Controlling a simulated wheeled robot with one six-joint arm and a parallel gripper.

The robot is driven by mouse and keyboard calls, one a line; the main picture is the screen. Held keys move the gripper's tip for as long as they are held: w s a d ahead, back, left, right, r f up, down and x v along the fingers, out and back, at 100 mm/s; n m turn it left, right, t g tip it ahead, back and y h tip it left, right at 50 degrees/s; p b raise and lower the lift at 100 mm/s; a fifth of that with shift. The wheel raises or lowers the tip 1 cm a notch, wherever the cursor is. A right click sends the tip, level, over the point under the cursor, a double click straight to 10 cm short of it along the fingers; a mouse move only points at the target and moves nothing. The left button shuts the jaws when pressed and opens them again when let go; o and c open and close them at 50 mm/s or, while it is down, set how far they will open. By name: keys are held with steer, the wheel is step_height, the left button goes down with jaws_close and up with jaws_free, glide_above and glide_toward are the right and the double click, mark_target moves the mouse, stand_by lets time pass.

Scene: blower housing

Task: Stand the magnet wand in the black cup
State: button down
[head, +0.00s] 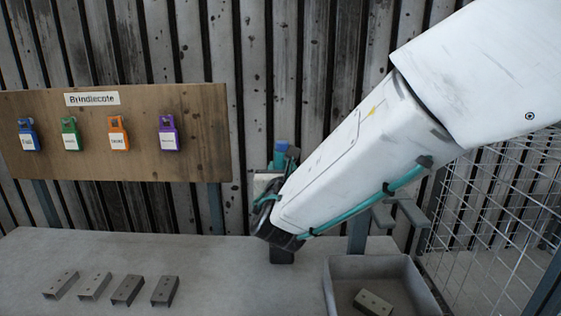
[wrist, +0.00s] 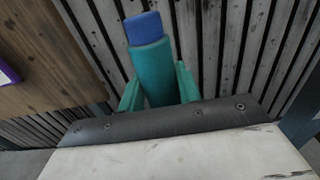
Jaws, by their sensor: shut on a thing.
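The magnet wand (wrist: 150,60) is a teal rod with a blue end. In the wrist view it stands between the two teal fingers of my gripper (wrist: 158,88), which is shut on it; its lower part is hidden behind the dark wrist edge. In the head view the wand's blue top (head: 281,147) shows above my forearm, looking about upright. The rest of it and the fingers are mostly hidden by my arm. A dark piece, probably the black cup (head: 282,257), shows on the table just below my wrist. Its rim is hidden, so I cannot tell whether the wand is inside it.
A grey tray (head: 340,295) with a metal bracket (head: 373,302) in it stands right of the dark piece. Several brackets (head: 95,287) lie at the table's left. A wooden board (head: 200,140) with coloured tags is behind. Wire mesh (head: 490,210) stands at right. The table's middle is clear.

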steer(key=shift+f, duration=2.85)
steer(key=c, duration=0.9)
jaws_free()
